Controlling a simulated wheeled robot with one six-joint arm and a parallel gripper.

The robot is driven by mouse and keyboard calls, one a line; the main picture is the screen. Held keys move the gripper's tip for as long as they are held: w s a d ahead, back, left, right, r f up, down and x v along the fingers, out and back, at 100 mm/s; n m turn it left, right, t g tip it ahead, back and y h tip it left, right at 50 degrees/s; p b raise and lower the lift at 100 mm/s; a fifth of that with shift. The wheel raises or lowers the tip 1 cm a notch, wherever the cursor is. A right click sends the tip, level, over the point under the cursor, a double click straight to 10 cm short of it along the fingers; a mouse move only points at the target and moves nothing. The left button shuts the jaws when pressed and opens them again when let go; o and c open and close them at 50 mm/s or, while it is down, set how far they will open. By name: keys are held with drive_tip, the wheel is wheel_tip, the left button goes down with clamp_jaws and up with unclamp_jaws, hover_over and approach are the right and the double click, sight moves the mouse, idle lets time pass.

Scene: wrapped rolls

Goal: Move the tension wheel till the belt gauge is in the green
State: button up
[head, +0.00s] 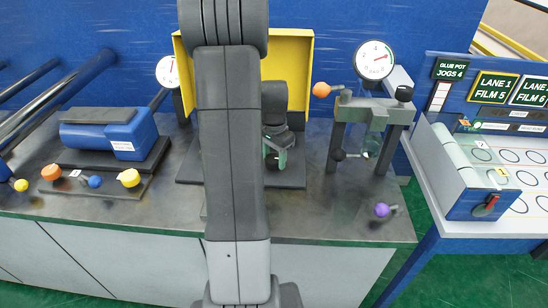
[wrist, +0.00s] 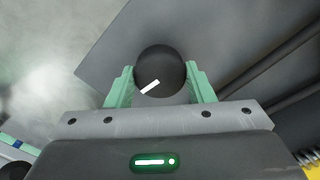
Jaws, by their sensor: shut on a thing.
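My gripper (head: 277,157) is low in front of the yellow housing (head: 288,62) in the head view. In the wrist view its green fingers (wrist: 161,88) are shut on a dark round wheel (wrist: 160,66) with a white mark pointing down and left. My arm hides most of this spot in the head view. A white round gauge (head: 169,71) is left of the housing, and another gauge (head: 375,60) with a red needle is at the right. Their lettering is too small to read surely, so I cannot tell which is the belt gauge.
A blue motor-like block (head: 110,132) and several coloured knobs are on the left of the grey bench (head: 330,222). A purple knob (head: 382,210) is near the bench's front right.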

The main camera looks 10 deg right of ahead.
sight(274, 158)
drive_tip(key=m, duration=0.5)
drive_tip(key=shift+m, duration=0.3)
idle(0.4)
drive_tip(key=o, duration=1)
drive_tip(key=shift+r, duration=0.1)
wheel_tip(274, 158, up, 14)
drive_tip(key=shift+f+b, duration=0.15)
drive_tip(key=shift+b, duration=0.15)
drive_tip(key=shift+f, duration=0.1)
wheel_tip(274, 158, down, 14)
drive_tip(key=shift+r, duration=0.15)
